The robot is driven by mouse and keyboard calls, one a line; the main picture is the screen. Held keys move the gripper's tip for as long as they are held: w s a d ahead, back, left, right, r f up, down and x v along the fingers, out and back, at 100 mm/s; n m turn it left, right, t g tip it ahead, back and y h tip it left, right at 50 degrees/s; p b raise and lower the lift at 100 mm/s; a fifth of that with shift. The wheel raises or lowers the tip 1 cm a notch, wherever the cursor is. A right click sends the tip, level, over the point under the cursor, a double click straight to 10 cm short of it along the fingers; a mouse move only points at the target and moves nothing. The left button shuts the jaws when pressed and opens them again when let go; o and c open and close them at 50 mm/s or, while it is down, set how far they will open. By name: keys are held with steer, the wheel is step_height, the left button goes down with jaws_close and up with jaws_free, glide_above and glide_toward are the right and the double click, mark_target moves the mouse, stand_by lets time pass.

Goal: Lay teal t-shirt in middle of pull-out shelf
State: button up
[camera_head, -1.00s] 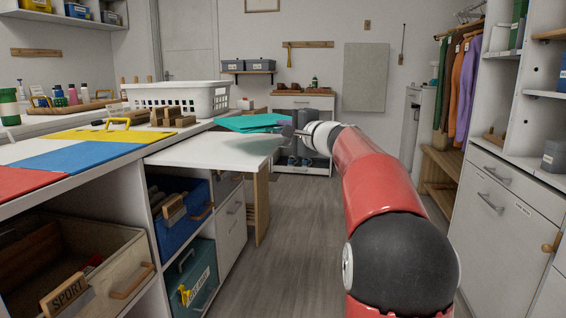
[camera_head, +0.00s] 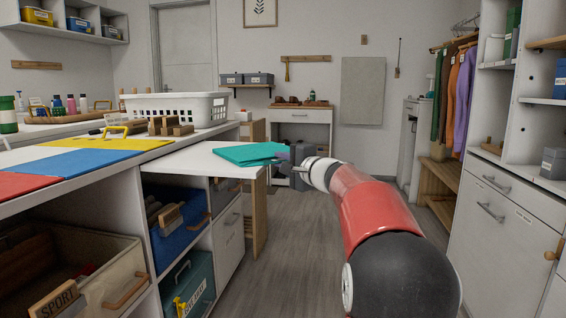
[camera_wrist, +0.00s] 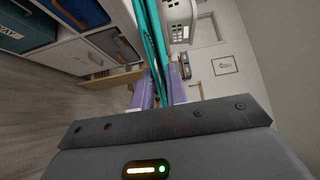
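The teal t-shirt (camera_head: 245,153) is a flat folded bundle over the far right part of the white pull-out shelf (camera_head: 185,162). Its right end reaches past the shelf's right edge into my gripper (camera_head: 288,156). I cannot tell whether its underside touches the shelf. In the wrist view the t-shirt (camera_wrist: 153,35) is a thin edge-on stack between the two purple fingers of my gripper (camera_wrist: 161,88), which are shut on it. My gripper stands to the right of the shelf, over the aisle.
A white basket (camera_head: 180,107) and wooden blocks (camera_head: 168,127) stand on the counter left of the shelf. The shelf's left and near part is bare. Hanging clothes (camera_head: 455,95) are at right.

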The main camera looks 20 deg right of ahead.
steer(key=o, duration=0.3)
steer(key=shift+r, duration=0.1)
steer(key=v, duration=1.2)
steer(key=shift+b, duration=0.4)
steer(key=shift+a, duration=0.1)
